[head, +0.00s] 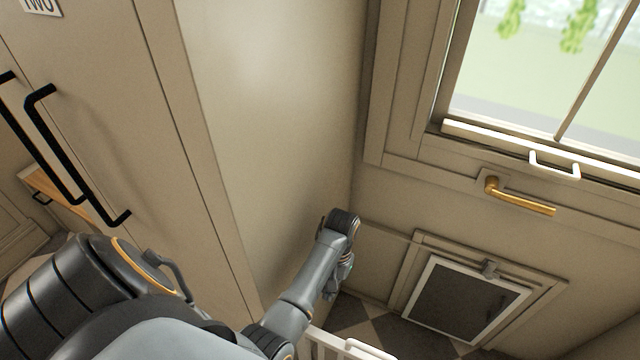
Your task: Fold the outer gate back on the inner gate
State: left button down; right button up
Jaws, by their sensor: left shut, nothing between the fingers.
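A white slatted gate (325,343) shows only at its top, at the bottom edge of the head view. A white rounded piece (365,348) lies just to its right. I cannot tell which is the outer gate and which the inner, or how far they are folded; the rest is cut off by the frame. My left arm reaches in from the lower left. Its gripper (336,289) points down beyond the gate top, partly hidden by my forearm, and is shut and empty. It looks apart from the gate. My right gripper is out of view.
A tall beige cabinet with black handles (58,150) stands at left. Beyond is a door with a brass lever (520,197), a window (545,70) with a white handle (554,164), and a pet flap (463,302) low down. Checkered floor (385,330) shows before it.

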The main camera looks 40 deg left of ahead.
pick_arm(q)
jog(key=s+d+f+p, duration=0.1)
jog(key=s+f, duration=0.5)
jog(key=f, duration=0.3)
jog(key=shift+s+d+f, duration=0.2)
jog(key=shift+d, duration=0.05)
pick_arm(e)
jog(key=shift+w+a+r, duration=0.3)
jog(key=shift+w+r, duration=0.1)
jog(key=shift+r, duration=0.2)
